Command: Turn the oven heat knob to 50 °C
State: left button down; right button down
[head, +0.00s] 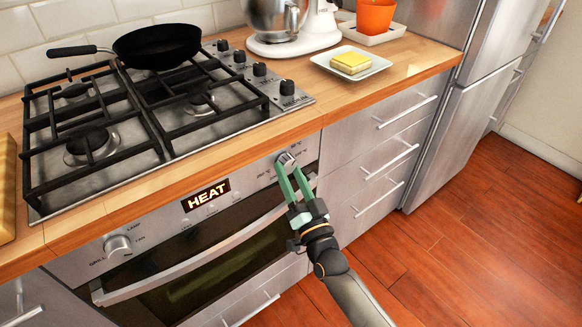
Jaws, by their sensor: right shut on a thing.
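The oven (228,229) has a steel control panel below the wooden counter. Its lit display (206,195) reads "HEAT". The heat knob (286,158) is at the right end of the panel, and my right gripper (288,165) is shut on it with its green fingers. The fingers partly cover the knob, and its pointer and the small scale marks around it are too small to read. The other knob (117,246), at the left end of the panel, has words such as "LAMP" and "FAN" around it. My left gripper is not in view.
The oven door handle (190,268) runs below the panel, close to my right gripper. A gas hob (150,120) with a black pan (157,46) is above. A plate (372,66) with butter and a mixer (290,25) stand on the counter. Drawers (375,150) are to the right.

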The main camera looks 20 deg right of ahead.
jog(key=shift+r+m+h+p, duration=0.1)
jog(key=shift+m+h+p, duration=0.3)
jog(key=shift+m, duration=0.4)
jog(key=shift+c, duration=1.5)
grip_release()
jog(key=v, duration=1.2)
jog(key=shift+s+p, duration=0.3)
jog(key=shift+p, duration=0.05)
jog(key=shift+a, duration=0.1)
